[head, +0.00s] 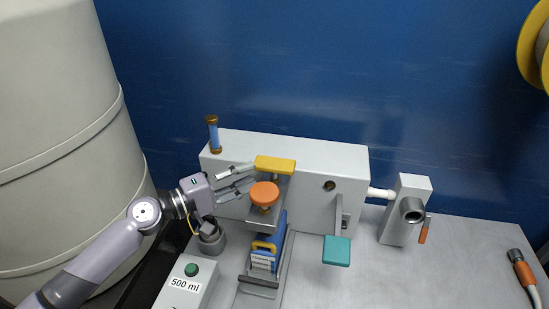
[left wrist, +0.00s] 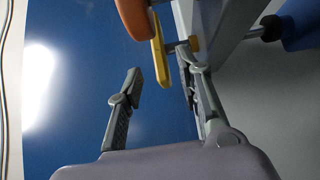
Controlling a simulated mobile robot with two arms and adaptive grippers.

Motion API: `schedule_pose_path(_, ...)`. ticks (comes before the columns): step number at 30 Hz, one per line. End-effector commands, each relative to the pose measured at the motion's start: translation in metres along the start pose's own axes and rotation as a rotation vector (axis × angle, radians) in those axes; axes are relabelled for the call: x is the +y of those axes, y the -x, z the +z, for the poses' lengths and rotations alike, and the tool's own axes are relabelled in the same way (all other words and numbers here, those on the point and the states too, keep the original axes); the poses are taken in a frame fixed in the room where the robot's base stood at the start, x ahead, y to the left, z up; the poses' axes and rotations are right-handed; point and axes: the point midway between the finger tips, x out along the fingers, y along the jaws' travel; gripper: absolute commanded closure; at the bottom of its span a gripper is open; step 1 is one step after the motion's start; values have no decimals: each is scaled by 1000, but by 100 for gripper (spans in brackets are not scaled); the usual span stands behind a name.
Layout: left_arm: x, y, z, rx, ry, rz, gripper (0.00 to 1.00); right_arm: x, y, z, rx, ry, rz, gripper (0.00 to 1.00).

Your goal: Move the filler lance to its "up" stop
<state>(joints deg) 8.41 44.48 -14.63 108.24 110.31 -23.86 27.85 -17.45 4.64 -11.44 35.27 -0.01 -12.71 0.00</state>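A grey filler housing (head: 340,165) stands at the back of the bench. A yellow handle (head: 275,164) sticks out from its front, with an orange knob (head: 264,194) just below it on a grey bracket. I cannot tell which part is the lance itself. My left gripper (head: 253,174) is open and empty, its fingers pointing right at the left end of the yellow handle. My right gripper is out of view.
A box labelled 500 ml (head: 184,285) is at front left, near a large tank (head: 65,150).

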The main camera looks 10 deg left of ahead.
Motion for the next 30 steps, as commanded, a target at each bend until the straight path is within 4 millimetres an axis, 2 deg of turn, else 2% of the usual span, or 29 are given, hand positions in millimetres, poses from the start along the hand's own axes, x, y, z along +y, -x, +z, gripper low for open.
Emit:
schedule_pose_path(1, 6, -12, -1, 0, 1, 4, 67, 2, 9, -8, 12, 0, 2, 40)
schedule_pose_path(4, 6, -34, 0, 0, 0, 4, 67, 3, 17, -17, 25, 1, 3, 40)
schedule_pose_path(12, 2, -74, 0, 1, 2, 2, 67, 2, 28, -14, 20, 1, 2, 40)
schedule_pose_path(17, 0, -83, 0, 1, 0, 0, 67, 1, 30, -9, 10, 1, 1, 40)
schedule_pose_path(25, 0, -84, 0, 0, 0, 0, 67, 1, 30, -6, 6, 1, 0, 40)
schedule_pose_path(30, 0, -84, 0, 0, 0, 0, 78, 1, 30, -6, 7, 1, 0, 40)
